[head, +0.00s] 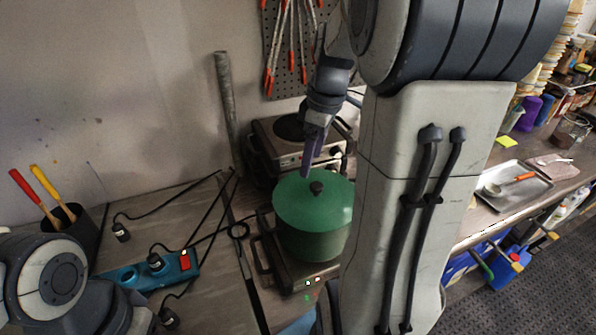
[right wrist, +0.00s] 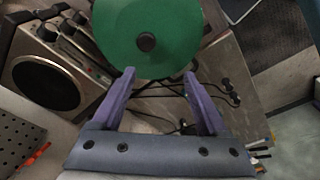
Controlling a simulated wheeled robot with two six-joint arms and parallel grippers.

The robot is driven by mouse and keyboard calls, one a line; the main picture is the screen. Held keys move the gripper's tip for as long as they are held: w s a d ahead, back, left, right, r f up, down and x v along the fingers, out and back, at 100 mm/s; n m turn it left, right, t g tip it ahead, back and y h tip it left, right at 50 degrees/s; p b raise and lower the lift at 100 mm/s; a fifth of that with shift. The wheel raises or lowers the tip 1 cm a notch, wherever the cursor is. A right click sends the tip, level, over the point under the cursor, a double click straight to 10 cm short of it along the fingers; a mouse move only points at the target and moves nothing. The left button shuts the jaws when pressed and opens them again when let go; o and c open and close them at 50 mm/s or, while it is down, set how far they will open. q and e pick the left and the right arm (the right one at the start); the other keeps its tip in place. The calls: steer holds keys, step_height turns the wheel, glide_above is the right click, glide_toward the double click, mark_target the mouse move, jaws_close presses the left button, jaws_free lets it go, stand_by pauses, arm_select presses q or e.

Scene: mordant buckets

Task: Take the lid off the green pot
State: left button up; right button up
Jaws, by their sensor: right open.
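The green pot (head: 312,240) stands on a hot plate in the middle of the head view. Its green lid (head: 290,200) is on it, with a dark round knob (head: 316,187) at the centre. In the right wrist view the lid (right wrist: 120,40) and knob (right wrist: 146,42) show at the top. My right gripper (head: 307,172) points down just above the lid's back left part. In the right wrist view its purple fingers (right wrist: 160,74) are apart and empty, with the knob beyond their tips. My left arm shows at the lower left; its gripper is out of view.
A second hot plate (head: 262,140) stands behind the pot. A blue power strip (head: 130,278) with cables lies at left, near a dark holder (head: 80,235) with red and yellow handles. A metal tray (head: 530,185) lies at right. My own column hides the bench right of the pot.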

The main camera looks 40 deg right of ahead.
steer(key=d+r, duration=0.1)
steer(key=d, duration=0.1)
steer(key=p, duration=0.1)
glide_above(316, 185)
steer(key=s, duration=0.1)
steer(key=f, duration=0.4)
steer(key=shift+d+f, duration=0.3)
steer(key=shift+f+p, duration=0.45)
steer(key=shift+f, duration=0.1)
steer(key=f, duration=0.1)
steer(key=f+p, duration=0.1)
steer(key=f, duration=0.1)
steer(key=shift+w+a+f, duration=0.2)
steer(key=shift+w+f, duration=0.05)
steer(key=shift+f, duration=0.05)
steer(key=shift+w+f, duration=0.1)
steer(key=shift+f, duration=0.35)
arm_select(q)
step_height(316, 185, up, 4)
steer(key=shift+f, duration=0.1)
arm_select(e)
steer(key=shift+c, duration=0.4)
jaws_close()
